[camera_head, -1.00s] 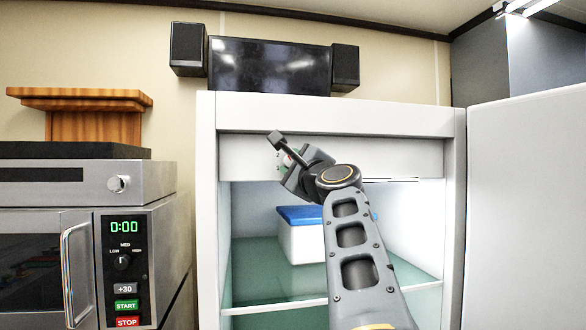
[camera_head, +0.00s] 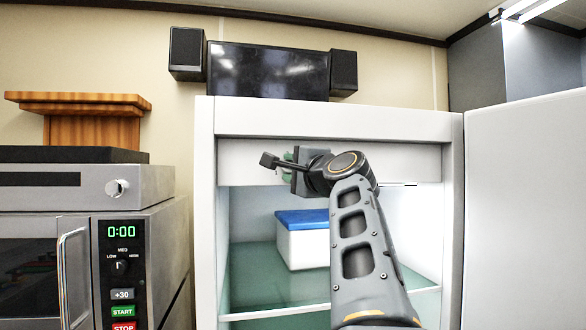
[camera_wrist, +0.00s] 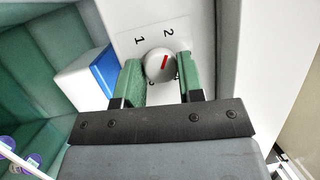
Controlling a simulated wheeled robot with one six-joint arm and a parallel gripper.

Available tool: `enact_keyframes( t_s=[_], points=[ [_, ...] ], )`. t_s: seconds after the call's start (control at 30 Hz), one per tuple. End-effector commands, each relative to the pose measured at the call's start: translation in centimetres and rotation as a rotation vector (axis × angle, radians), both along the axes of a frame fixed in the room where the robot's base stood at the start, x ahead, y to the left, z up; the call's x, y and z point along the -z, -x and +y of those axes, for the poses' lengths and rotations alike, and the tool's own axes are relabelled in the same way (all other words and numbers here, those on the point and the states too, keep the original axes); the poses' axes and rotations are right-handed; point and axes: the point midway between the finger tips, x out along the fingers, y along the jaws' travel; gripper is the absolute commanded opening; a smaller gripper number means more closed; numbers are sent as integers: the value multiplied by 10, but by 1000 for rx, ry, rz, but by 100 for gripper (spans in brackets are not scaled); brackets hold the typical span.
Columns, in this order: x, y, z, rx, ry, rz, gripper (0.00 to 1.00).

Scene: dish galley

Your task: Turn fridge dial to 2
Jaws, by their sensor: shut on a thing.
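The fridge dial (camera_wrist: 159,66) is a round white knob with a red mark, on a pale panel printed with the digits 1 and 2. In the wrist view, the red mark leans up and right, roughly toward the 2. My gripper (camera_wrist: 159,62) has its two green fingers on either side of the dial and is shut on it. In the head view, my gripper (camera_head: 289,160) is at the panel (camera_head: 245,160) at the top of the open fridge (camera_head: 206,230), hiding the dial there.
The fridge door (camera_head: 525,200) stands open at the right. A white box with a blue lid (camera_head: 302,240) sits on the glass shelf below the panel. A microwave (camera_head: 60,270) stands at the left. A black screen (camera_head: 268,69) and speakers are above the fridge.

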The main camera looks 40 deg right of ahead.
Motion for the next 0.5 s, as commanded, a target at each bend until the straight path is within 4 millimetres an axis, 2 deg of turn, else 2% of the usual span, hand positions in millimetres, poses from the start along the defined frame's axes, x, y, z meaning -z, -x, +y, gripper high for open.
enact_keyframes(
  t_s=[0.33, 0.37, 0.5],
  points=[
    [0, 0, 0, 0, 1, 1, 12],
    [0, 0, 0, 0, 1, 1, 36],
    [0, 0, 0, 0, 1, 1, 50]
  ],
)
